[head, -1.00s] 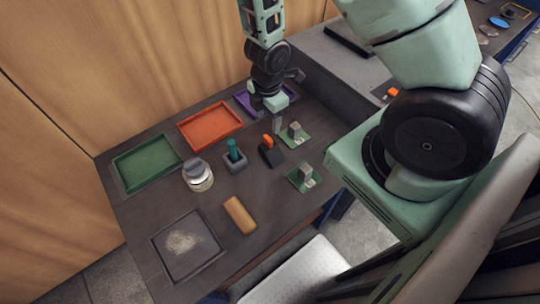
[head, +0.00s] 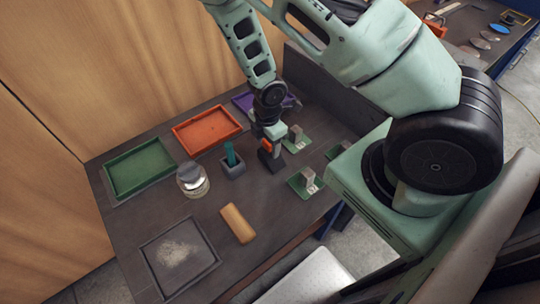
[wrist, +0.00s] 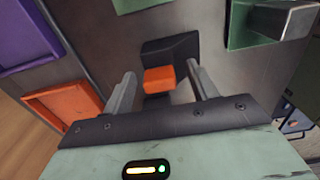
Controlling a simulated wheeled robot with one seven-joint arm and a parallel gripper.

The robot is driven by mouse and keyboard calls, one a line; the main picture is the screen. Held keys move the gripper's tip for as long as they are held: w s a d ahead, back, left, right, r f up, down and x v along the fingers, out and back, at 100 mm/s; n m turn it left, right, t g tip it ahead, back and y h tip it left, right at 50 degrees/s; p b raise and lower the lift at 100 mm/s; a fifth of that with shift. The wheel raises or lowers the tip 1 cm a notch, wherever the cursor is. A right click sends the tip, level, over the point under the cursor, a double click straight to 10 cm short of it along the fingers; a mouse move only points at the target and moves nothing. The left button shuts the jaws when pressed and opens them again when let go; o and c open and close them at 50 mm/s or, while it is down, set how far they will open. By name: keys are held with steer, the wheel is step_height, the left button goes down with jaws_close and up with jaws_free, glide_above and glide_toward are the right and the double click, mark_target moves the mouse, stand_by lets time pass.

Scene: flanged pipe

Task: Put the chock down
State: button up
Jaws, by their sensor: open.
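The chock (head: 272,162), a black wedge-like body with an orange grip on top, stands on the dark bench top. It also shows in the wrist view (wrist: 172,48), its orange grip in the space between my fingers. My gripper (wrist: 161,74) is open, with one finger on each side of the orange grip and a visible gap to each. In the head view my gripper (head: 269,138) is right over the chock and partly hides it.
Green plates with grey blocks (head: 306,180) lie right of the chock. A teal item in a grey holder (head: 233,168) and a glass jar (head: 194,183) stand left. Orange (head: 207,131), green (head: 140,168) and purple (wrist: 25,38) trays line the back. A tan block (head: 238,224) lies nearer.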

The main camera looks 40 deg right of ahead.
jaws_close()
steer(key=shift+r, duration=0.1)
